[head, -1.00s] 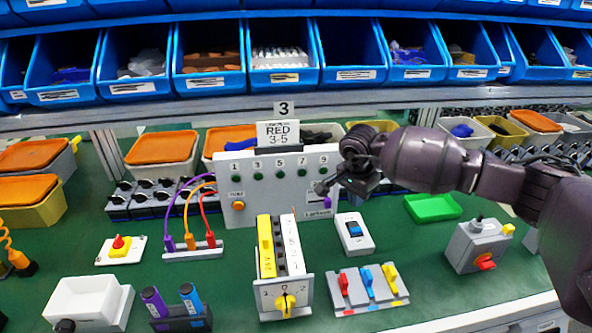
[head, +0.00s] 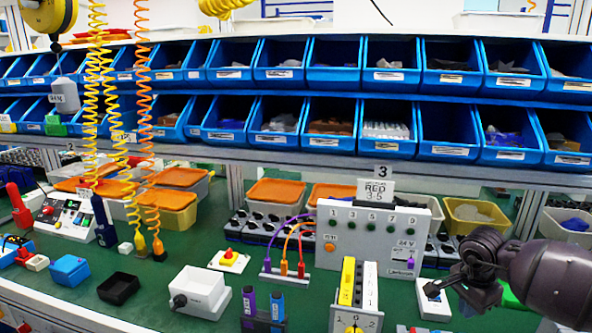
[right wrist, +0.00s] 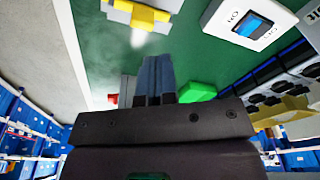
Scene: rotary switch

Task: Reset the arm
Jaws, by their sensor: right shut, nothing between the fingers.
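The rotary switch (head: 357,300) stands at the bottom of the head view, with a yellow knob at its front that the lower picture edge cuts off. My right gripper (head: 437,289) is to the right of it, over the small white switch box (head: 432,303), which it partly hides. In the right wrist view my right gripper's fingers (right wrist: 156,78) are together, with nothing between them. The white switch box with a blue rocker (right wrist: 253,24) shows there at the upper right, apart from the fingers. My left gripper is not in the head view.
The grey test panel (head: 365,240) with the RED 3-5 sign stands behind the rotary switch. A white bin (head: 203,292) and marker holder (head: 263,320) are to the left. Blue bins (head: 450,130) line the back.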

